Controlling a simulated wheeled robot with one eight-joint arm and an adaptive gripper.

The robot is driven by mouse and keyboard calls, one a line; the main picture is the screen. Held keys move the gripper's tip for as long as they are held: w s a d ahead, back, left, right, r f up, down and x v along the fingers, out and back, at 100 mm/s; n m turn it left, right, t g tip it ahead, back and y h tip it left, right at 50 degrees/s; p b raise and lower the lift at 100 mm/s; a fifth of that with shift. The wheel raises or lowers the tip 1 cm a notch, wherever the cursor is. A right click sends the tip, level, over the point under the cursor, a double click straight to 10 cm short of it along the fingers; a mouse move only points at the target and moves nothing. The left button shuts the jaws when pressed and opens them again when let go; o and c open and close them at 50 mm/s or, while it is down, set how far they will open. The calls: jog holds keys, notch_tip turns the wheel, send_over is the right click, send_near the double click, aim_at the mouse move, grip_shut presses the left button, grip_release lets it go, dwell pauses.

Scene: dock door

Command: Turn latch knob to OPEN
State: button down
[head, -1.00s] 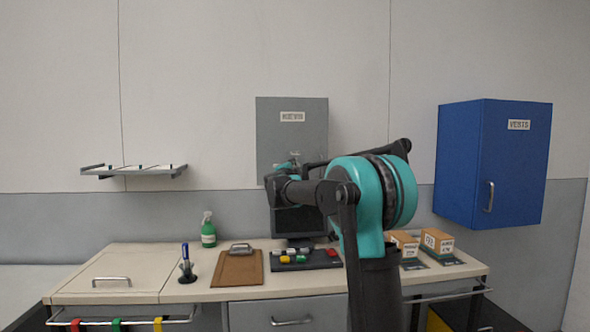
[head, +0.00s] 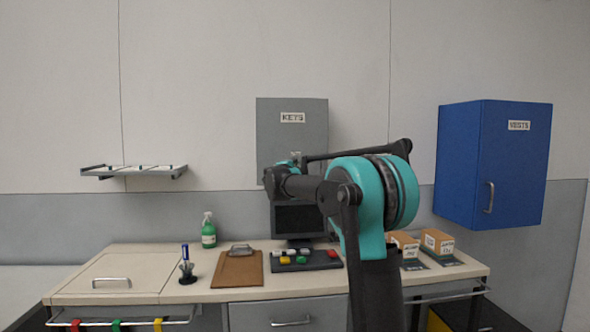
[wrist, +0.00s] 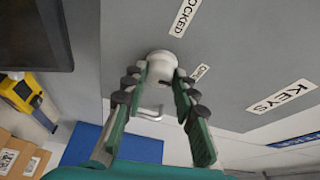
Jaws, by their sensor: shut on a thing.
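The grey KEYS cabinet (head: 292,140) hangs on the wall behind my arm; its label is at the top of the door. In the wrist view its door face (wrist: 232,50) fills the upper part. The pale round latch knob (wrist: 163,60) stands out from that face, between the LOCKED label (wrist: 186,16) and a small, partly readable label (wrist: 201,72) that seems to say OPEN. My gripper (wrist: 162,74) is shut on the knob, one finger on each side. In the head view my arm hides most of the knob and fingers.
A dark monitor (head: 299,220) stands on the bench (head: 200,287) below the cabinet. A blue VESTS cabinet (head: 468,165) hangs at right, with a shelf (head: 134,172) at left. A clipboard (head: 237,270), green spray bottle (head: 208,231) and boxes (head: 437,241) are on the bench.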

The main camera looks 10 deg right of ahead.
jog(key=c, duration=1.2)
grip_release()
jog(key=shift+w+d, duration=0.1)
jog(key=v, duration=1.2)
